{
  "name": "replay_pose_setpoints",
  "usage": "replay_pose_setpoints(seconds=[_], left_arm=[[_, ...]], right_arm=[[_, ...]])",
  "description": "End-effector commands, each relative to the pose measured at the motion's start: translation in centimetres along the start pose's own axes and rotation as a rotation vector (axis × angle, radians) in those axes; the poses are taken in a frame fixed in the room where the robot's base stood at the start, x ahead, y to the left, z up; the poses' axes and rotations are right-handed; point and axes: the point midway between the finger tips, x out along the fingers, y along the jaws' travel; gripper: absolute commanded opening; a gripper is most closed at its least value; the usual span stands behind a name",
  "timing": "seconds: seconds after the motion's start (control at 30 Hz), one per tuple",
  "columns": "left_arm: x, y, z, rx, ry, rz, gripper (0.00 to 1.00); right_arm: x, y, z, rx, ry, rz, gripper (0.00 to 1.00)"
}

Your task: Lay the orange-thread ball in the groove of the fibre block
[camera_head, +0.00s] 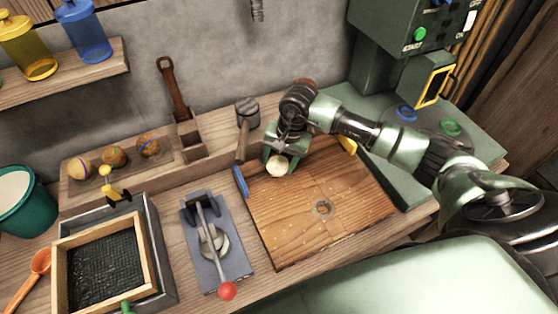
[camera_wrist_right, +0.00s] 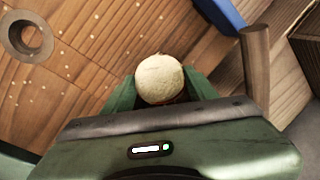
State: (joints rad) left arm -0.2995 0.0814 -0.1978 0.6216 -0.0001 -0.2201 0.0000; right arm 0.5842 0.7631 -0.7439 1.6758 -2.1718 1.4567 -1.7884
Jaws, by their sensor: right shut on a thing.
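My right gripper (camera_head: 279,160) is shut on a pale cream, round-topped thing (camera_head: 278,167) above the far part of the wooden board (camera_head: 330,235). In the right wrist view the pale thing (camera_wrist_right: 160,79) sits between the green fingers (camera_wrist_right: 160,88), with a thin orange-brown edge under it; its lower part is hidden. I cannot tell which has orange thread. I cannot make out a grooved fibre block. My left gripper is out of view.
A grey lever press (camera_head: 213,262) with a red knob stands left of the board. A wood-framed black mesh box (camera_head: 148,285) is farther left.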

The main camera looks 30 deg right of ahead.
Motion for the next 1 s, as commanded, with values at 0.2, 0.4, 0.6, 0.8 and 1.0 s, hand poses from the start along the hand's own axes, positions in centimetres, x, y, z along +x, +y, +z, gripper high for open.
replay_pose_setpoints(seconds=[0.2,0.4,0.6,0.8,1.0], left_arm=[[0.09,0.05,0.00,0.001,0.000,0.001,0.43],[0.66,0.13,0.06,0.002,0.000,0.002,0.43],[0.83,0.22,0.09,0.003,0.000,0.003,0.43],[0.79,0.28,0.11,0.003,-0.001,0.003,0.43],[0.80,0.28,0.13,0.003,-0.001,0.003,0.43]], right_arm=[[-0.01,-0.02,-0.04,0.000,0.001,-0.001,0.11],[0.18,-0.02,-0.06,-0.001,0.002,-0.002,0.11],[0.18,0.00,-0.03,0.000,0.001,-0.001,0.11],[0.16,0.00,-0.02,0.000,0.000,-0.001,0.74],[0.18,0.01,-0.01,0.000,0.000,-0.001,0.82]])
